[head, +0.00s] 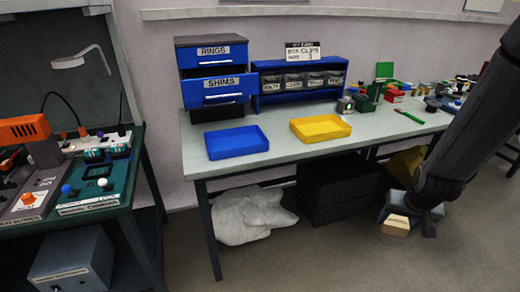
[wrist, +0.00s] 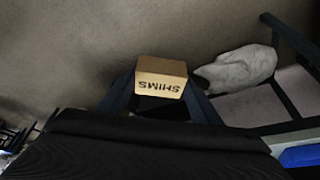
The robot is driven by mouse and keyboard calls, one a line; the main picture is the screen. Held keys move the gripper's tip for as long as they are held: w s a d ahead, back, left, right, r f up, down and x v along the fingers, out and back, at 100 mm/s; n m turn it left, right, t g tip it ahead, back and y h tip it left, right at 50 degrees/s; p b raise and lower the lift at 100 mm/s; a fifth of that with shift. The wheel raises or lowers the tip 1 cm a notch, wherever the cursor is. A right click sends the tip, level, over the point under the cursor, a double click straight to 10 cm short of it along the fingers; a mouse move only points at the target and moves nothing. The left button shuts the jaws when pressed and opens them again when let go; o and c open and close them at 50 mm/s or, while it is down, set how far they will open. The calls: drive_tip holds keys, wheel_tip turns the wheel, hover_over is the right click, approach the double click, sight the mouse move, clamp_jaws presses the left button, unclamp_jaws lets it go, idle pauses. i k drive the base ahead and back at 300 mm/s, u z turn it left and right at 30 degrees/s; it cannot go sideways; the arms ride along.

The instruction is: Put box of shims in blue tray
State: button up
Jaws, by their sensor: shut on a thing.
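The box of shims (head: 395,226) is a small tan cardboard box, low at the right of the head view, in front of the bench and below its top. In the wrist view the box (wrist: 160,80) shows "SHIMS" upside down between the two dark fingers. My gripper (head: 409,217) is shut on it, away from the bench. The blue tray (head: 237,143) lies flat and empty on the bench's left front. A blue corner, probably this tray (wrist: 300,156), shows at the right edge of the wrist view.
A yellow tray (head: 321,128) sits right of the blue one. Behind are a blue drawer unit (head: 211,57) with its SHIMS drawer pulled out, and a blue bin rack (head: 300,80). Small parts and a green-handled tool (head: 409,116) crowd the bench's right. A white sack (head: 245,215) lies below.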

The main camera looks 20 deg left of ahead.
sight(236, 145)
drive_tip(key=u, duration=1.3)
